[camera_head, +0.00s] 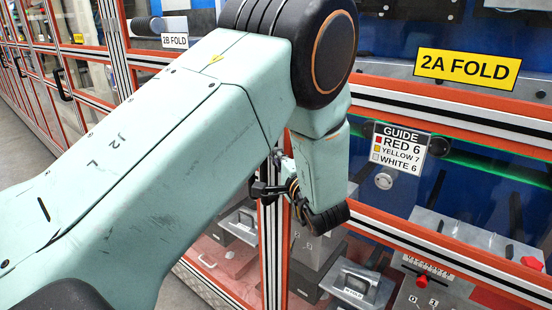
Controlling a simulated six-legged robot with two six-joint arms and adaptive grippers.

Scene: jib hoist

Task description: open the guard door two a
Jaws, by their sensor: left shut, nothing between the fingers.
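The guard door two a (440,110) has an orange-red and silver frame with clear panes and fills the right of the head view. A yellow "2A FOLD" sign (467,68) is at its top. My left arm comes in from the left and covers much of the view. My left gripper (262,189), small and black, is shut and empty beside the upright frame post at the door's left edge. I cannot tell whether it touches the post. No handle of this door is visible; my arm may hide it. My right gripper is out of view.
Behind the lower pane are grey boxes (355,285) and a panel with red buttons (422,281). Door "2B FOLD" (174,41) and more guard doors with black handles (62,84) run left. Grey floor shows at far left.

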